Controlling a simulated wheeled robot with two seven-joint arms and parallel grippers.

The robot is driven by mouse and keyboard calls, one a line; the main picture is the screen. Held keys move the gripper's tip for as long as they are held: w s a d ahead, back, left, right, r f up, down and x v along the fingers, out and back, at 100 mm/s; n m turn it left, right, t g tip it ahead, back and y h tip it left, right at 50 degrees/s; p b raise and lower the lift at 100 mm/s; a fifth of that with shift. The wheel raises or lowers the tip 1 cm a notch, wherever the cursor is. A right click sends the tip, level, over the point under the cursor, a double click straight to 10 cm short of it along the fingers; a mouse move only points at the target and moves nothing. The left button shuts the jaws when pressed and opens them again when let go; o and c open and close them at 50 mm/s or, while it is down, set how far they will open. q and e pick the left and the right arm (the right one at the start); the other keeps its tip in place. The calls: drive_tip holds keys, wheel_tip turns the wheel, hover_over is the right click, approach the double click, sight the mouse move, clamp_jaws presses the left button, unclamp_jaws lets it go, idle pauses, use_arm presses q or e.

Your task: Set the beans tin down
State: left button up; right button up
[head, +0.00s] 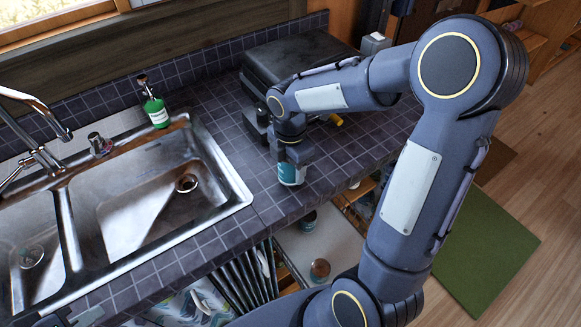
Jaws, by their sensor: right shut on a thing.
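The beans tin (291,176) is a small can with a teal and white label, upright near the front edge of the dark tiled counter (262,198), right of the sink. My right gripper (291,164) points down from above and is shut on the tin, hiding its top. The tin's base is at or very close to the tiles; I cannot tell whether it touches. A dark part at the bottom left edge seems to be my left gripper (62,319), mostly cut off, so its jaws cannot be read.
A steel double sink (226,176) with a tap (40,150) fills the left. A green soap bottle (156,110) stands behind it. A black appliance (290,58) stands at the back. Some tiles left of the tin are clear.

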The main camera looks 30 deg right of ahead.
drive_tip(key=shift+f, duration=0.6)
drive_tip(key=o, duration=1.3)
drive_tip(key=shift+f, duration=0.15)
drive_tip(key=shift+c, duration=0.2)
